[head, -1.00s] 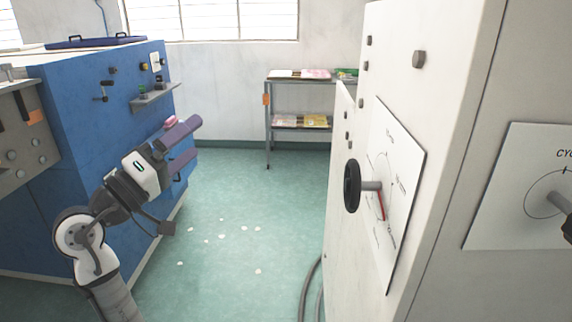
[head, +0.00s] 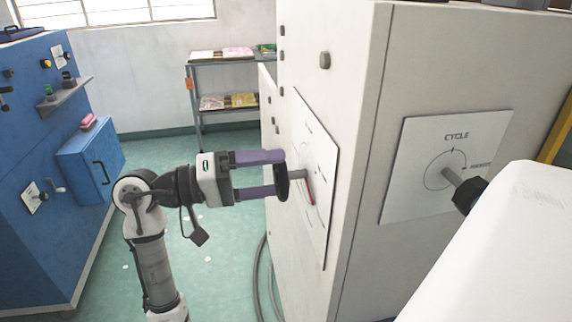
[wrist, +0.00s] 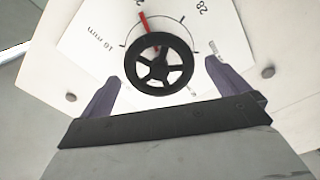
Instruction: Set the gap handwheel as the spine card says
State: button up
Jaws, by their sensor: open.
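The gap handwheel is a black spoked wheel (head: 282,178) on a short grey shaft, standing out from a white dial plate (head: 322,215) on the side of the pale machine. In the wrist view the handwheel (wrist: 158,64) sits ahead of and between my fingertips. A red pointer (wrist: 143,22) reaches toward the upper dial, near a partly cut-off number. The marks "16 mm" and "28" flank it; other marks are hidden or upside down. My gripper (head: 272,174) is open, its purple fingers at either side of the wheel. No spine card is readable.
A second plate marked CYCLE (head: 450,165) with a black knob (head: 468,195) is on the machine's right face. A blue cabinet (head: 45,150) stands at left. A shelf rack (head: 222,85) with stacked papers is at the back. Cables lie on the floor beside the machine.

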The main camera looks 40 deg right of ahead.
aim_at(274, 175)
jog(key=shift+p+x, duration=0.35)
jog(key=shift+x, duration=1.5)
jog(key=c, duration=1)
jog(key=shift+f+m+b, duration=0.1)
jog(key=shift+m+b, duration=0.3)
jog(key=shift+b, duration=0.15)
jog(key=shift+f+m+b, duration=0.1)
jog(key=shift+m+b, duration=0.5)
jog(key=shift+b, duration=0.15)
jog(key=m+b, duration=0.3)
jog(key=shift+b, duration=0.3)
jog(key=m+b, duration=0.4)
jog(key=m, duration=0.1)
jog(key=shift+s+r, duration=0.1)
jog(key=shift+r, duration=0.15)
jog(key=shift+m, duration=0.4)
